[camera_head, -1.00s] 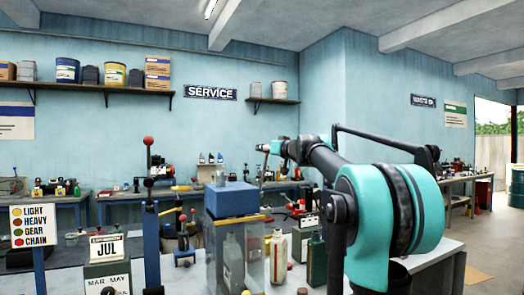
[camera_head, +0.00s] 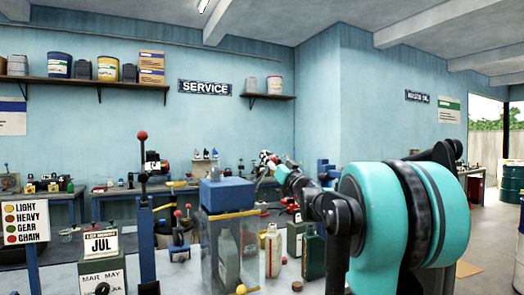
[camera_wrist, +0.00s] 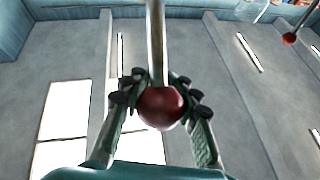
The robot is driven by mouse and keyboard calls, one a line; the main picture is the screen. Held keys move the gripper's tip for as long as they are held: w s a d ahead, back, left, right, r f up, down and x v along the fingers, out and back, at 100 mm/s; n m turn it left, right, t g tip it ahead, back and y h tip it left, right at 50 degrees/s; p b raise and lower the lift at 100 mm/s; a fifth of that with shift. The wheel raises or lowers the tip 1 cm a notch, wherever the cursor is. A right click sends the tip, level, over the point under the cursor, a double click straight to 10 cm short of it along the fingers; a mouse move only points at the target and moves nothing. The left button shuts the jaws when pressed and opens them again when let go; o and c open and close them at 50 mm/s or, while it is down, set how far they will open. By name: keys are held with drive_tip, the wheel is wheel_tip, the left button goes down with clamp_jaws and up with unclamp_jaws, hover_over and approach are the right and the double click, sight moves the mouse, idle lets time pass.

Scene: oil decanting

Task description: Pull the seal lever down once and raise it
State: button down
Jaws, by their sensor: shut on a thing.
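My gripper (camera_wrist: 160,100) is shut on a dark red ball knob (camera_wrist: 160,107) in the wrist view. The knob ends a straight metal lever rod (camera_wrist: 156,40), which runs to the top edge of that picture. The fingers press on both sides of the knob. In the head view my gripper (camera_head: 268,159) is small, beyond the blue-topped clear case, and the rod it holds is hard to make out. Which name the held lever bears cannot be read.
A blue-topped case (camera_head: 228,194) with a bottle inside stands in front of my gripper. Another red-knobbed lever (camera_head: 142,135) stands upright to the left. A cream bottle (camera_head: 273,250) and a green bottle (camera_head: 313,258) stand close below my arm.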

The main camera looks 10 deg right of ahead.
drive_tip(key=s+d+f, duration=0.1)
drive_tip(key=s+f, duration=0.2)
drive_tip(key=f, duration=0.4)
drive_tip(key=s+d+f, duration=0.1)
drive_tip(key=s+f, duration=0.2)
drive_tip(key=f, duration=0.4)
drive_tip(key=shift+s+f, duration=0.15)
drive_tip(key=shift+s, duration=0.25)
drive_tip(key=shift+y, duration=0.3)
drive_tip(key=c, duration=1.3)
unclamp_jaws()
drive_tip(key=shift+s+a, duration=0.1)
drive_tip(key=shift+a, duration=0.05)
drive_tip(key=shift+o, duration=1)
drive_tip(key=shift+d, duration=0.2)
